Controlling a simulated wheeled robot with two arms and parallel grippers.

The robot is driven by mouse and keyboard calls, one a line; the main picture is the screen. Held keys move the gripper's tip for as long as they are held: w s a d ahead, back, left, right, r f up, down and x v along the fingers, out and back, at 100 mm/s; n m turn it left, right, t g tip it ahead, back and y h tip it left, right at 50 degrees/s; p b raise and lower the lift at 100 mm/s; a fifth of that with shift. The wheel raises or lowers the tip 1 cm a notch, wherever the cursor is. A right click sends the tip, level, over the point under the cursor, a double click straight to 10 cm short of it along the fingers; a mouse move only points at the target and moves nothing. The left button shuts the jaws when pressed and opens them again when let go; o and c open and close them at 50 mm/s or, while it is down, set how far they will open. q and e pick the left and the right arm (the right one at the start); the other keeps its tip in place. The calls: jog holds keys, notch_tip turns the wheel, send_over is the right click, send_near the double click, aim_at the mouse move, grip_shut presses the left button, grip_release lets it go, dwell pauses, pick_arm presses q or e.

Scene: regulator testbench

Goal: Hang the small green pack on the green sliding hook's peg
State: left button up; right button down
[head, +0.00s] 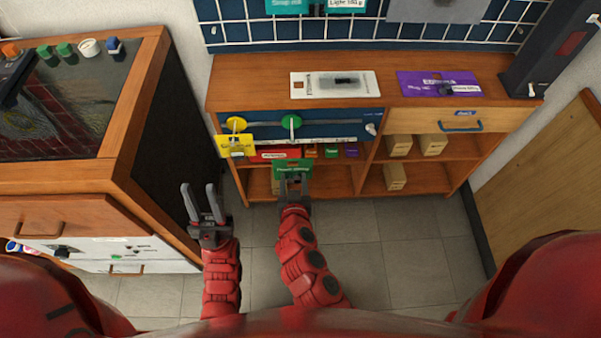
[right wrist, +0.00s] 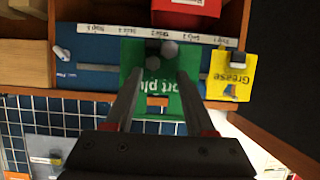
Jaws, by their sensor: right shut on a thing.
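The small green pack (head: 292,168) is at the fingertips of my right gripper (head: 292,183), in front of the shelf and below the rail. My right gripper is shut on it. In the right wrist view the pack (right wrist: 135,54) shows between and beyond the fingers (right wrist: 158,80), its print upside down. The green sliding hook (head: 291,122) is a round green disc on the blue rail panel (head: 335,118), above the pack in the head view. My left gripper (head: 203,208) is open and empty beside the black-sided cabinet.
A yellow pack (head: 235,146) hangs below the yellow sliding hook (head: 236,124), left of the green one; it also shows in the right wrist view (right wrist: 232,75). Small coloured packs (head: 281,154) line the shelf below. The wooden cabinet (head: 150,95) stands close on the left.

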aim_at(293, 170)
jog(key=shift+w+r+p, duration=0.2)
jog(key=shift+w+p, duration=0.1)
jog(key=shift+w, duration=0.25)
jog(key=shift+w+d+f+p, duration=0.15)
jog(key=shift+w+p, duration=0.2)
jog(key=shift+w, duration=0.2)
jog(key=shift+w+p, duration=0.4)
jog(key=shift+w, duration=0.45)
jog(key=x, duration=0.4)
jog(key=r+x, duration=0.1)
jog(key=x, duration=0.1)
jog(key=shift+w, duration=0.1)
jog(key=shift+c, duration=0.8)
grip_release()
